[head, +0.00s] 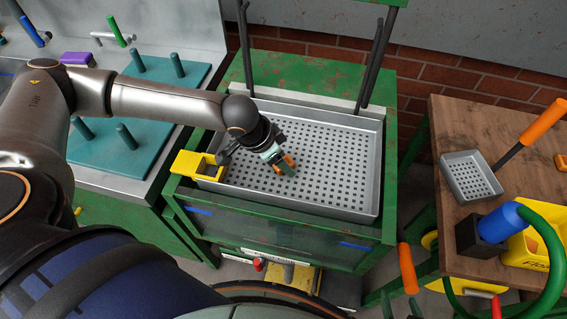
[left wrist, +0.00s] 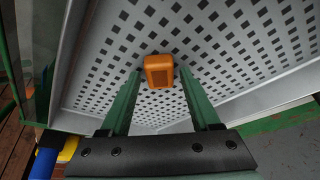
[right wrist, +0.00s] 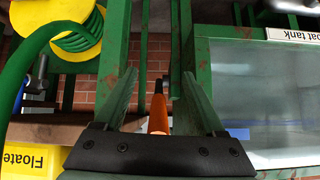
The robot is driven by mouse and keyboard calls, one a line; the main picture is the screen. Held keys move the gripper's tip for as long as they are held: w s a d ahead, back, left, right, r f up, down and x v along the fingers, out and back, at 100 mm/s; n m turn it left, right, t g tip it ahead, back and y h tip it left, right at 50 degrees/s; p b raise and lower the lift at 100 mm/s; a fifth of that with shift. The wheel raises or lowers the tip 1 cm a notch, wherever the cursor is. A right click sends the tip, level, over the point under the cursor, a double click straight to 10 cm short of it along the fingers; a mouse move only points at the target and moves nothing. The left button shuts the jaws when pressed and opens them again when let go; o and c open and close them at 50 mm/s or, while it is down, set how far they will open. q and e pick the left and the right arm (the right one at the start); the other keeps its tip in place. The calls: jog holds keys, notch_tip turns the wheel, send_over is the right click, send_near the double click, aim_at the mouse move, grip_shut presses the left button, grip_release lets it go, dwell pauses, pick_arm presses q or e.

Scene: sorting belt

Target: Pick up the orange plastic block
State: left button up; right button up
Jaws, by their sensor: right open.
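The orange plastic block (head: 289,161) is in the grey perforated tray (head: 340,204). My left gripper (head: 282,164) reaches down into the tray, and its green fingers partly cover the block in the head view. In the left wrist view the block (left wrist: 158,72) shows between the fingertips of the left gripper (left wrist: 160,75), with a small gap on each side. The left gripper is open. My right gripper (right wrist: 160,76) is open and empty, away from the tray. I cannot make it out clearly in the head view.
A yellow holder (head: 200,165) sits at the tray's left edge. Dark upright bars (head: 372,62) stand behind the tray. A wooden bench (head: 448,120) with a small grey tray (head: 470,177) is at right. An orange handle (right wrist: 159,115) appears between the right fingers in the right wrist view.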

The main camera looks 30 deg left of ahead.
pick_arm(q)
grip_shut()
jog(key=shift+r, duration=0.1)
dwell(0.4)
